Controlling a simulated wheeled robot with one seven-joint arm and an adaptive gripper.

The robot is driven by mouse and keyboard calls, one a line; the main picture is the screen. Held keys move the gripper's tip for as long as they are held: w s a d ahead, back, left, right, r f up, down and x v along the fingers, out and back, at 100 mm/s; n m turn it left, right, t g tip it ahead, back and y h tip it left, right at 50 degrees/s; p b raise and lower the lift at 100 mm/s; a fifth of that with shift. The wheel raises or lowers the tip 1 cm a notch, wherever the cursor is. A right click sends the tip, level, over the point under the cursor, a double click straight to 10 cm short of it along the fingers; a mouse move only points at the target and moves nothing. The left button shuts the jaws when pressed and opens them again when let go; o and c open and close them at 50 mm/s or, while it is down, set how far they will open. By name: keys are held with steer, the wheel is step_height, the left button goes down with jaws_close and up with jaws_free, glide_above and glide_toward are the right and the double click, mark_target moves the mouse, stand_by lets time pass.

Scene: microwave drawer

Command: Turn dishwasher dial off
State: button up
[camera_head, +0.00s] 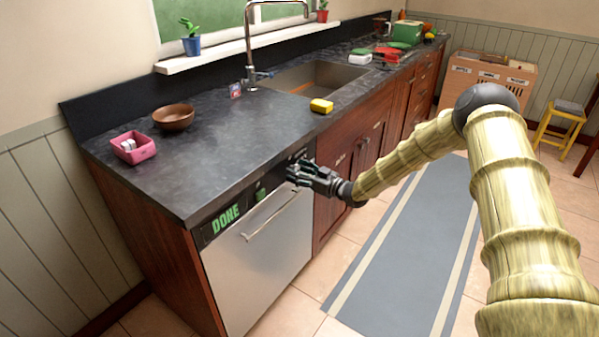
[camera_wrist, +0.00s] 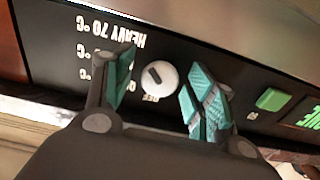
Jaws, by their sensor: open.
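The dishwasher (camera_head: 262,262) has a steel front under the counter, with a black control strip along its top. In the wrist view the round white dial (camera_wrist: 159,78) has a dark pointer mark, slanted, and lettering around it, including "HEAVY 70 °C" and partly hidden "°C" labels. My gripper (camera_wrist: 160,85) is open, with one teal-padded finger on each side of the dial; I cannot tell whether either touches it. In the head view my gripper (camera_head: 298,172) is at the right end of the control strip and hides the dial.
A green "DONE" display (camera_head: 226,218) and a green button (camera_wrist: 272,99) are on the strip. The handle bar (camera_head: 270,216) sticks out below. The counter edge (camera_head: 250,178) overhangs just above. A yellow sponge (camera_head: 321,105) lies near the sink (camera_head: 318,76). The floor in front is clear.

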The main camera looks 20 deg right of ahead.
steer(key=shift+c, duration=0.3)
steer(key=c, duration=1)
steer(key=shift+o, duration=0.2)
